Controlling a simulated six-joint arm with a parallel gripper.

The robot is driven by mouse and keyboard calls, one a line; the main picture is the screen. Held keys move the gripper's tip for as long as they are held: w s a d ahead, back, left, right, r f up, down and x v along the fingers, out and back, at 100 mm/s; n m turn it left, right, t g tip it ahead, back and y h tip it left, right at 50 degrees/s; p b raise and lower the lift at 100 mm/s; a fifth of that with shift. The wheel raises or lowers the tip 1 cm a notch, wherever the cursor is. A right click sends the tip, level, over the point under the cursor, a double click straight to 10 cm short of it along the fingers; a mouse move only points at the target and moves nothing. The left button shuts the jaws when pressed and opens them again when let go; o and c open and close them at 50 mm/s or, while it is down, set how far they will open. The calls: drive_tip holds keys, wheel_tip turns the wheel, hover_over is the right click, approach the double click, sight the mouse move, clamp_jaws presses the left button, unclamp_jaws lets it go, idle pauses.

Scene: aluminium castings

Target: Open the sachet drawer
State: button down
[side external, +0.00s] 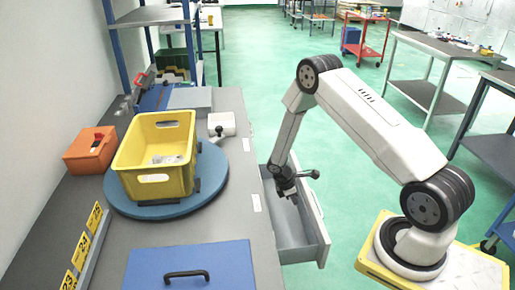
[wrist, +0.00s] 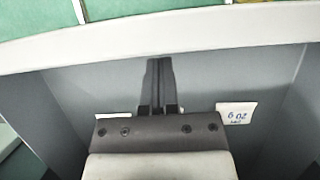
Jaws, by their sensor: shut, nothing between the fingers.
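A grey drawer with a pale front (side external: 313,222) stands pulled out from the bench's right side in the side external view. Its interior looks empty there. My gripper (side external: 287,191) points down over the drawer's opening, between its front and the bench. In the wrist view my gripper's dark fingers (wrist: 160,72) are together with nothing between them. The drawer's pale front edge (wrist: 200,28) crosses the top of that view. A small white label with blue print (wrist: 236,115) shows on a grey surface beside the fingers. I cannot tell whether the fingers touch the drawer.
A yellow crate (side external: 154,183) stands on a blue turntable (side external: 216,176) on the bench. An orange box (side external: 90,151) is behind it at left. A blue panel with a black handle (side external: 225,263) lies at the front. Green floor (side external: 250,70) is clear beyond the drawer.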

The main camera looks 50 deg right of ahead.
drive_tip(key=shift+s+d+f, duration=0.1)
drive_tip(key=shift+d+f, duration=0.05)
drive_tip(key=shift+f, duration=0.35)
drive_tip(key=s+d, duration=0.6)
drive_tip(key=shift+s+d, duration=0.3)
drive_tip(key=shift+s, duration=0.05)
drive_tip(key=shift+r, duration=0.1)
drive_tip(key=v, duration=0.9)
drive_tip(key=shift+r, duration=0.4)
drive_tip(key=shift+w+a, duration=0.1)
drive_tip(key=shift+a, duration=0.05)
